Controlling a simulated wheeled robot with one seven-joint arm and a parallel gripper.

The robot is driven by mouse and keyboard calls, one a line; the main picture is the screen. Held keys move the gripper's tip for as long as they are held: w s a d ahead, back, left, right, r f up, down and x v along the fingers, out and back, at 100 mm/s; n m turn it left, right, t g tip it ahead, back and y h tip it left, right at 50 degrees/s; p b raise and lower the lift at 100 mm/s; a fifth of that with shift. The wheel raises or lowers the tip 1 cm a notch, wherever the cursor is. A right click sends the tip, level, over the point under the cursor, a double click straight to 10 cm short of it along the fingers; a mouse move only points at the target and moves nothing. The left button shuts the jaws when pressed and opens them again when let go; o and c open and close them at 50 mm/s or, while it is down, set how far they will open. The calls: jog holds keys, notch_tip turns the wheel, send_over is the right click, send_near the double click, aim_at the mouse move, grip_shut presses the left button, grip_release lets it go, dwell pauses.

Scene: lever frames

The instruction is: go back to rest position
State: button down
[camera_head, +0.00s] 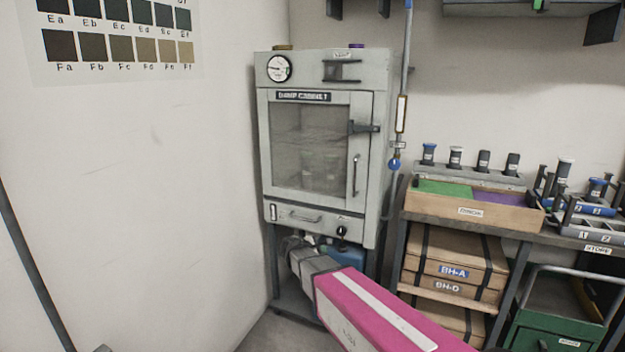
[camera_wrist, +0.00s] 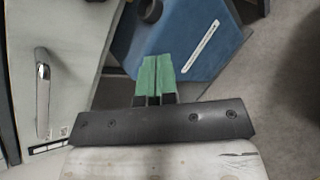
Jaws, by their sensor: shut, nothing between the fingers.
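My gripper shows in the wrist view (camera_wrist: 156,60). Its two green fingers lie side by side, closed together with only a thin line between them and nothing held. In the head view my pink arm reaches in from the lower right, and its grey wrist end is in front of the lower part of the damp cabinet (camera_head: 318,82). The fingers are hard to make out there. A blue box (camera_head: 348,254) is close to the wrist end; in the wrist view a blue box (camera_wrist: 205,45) lies behind the fingertips.
The cabinet door, with its handle (camera_head: 356,174), is shut. To the right, a bench holds a wooden tray (camera_head: 500,212) and racks of dark vials (camera_head: 455,158). Cardboard boxes (camera_head: 450,271) sit below, beside a green cart (camera_head: 548,338). A wall (camera_head: 130,200) bounds the left.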

jog(key=s+d+f+m+g+y, duration=0.2)
jog(key=s+d+m+g+y, duration=0.2)
jog(key=s+d+m, duration=0.4)
jog(key=s+d+f+m+g+y, duration=0.3)
jog(key=s+d+m, duration=0.5)
jog(key=s+m, duration=0.3)
jog(key=s+g+y, duration=0.1)
jog(key=s, duration=0.2)
jog(key=shift+d+f+g+y, duration=0.3)
jog(key=shift+d, duration=0.1)
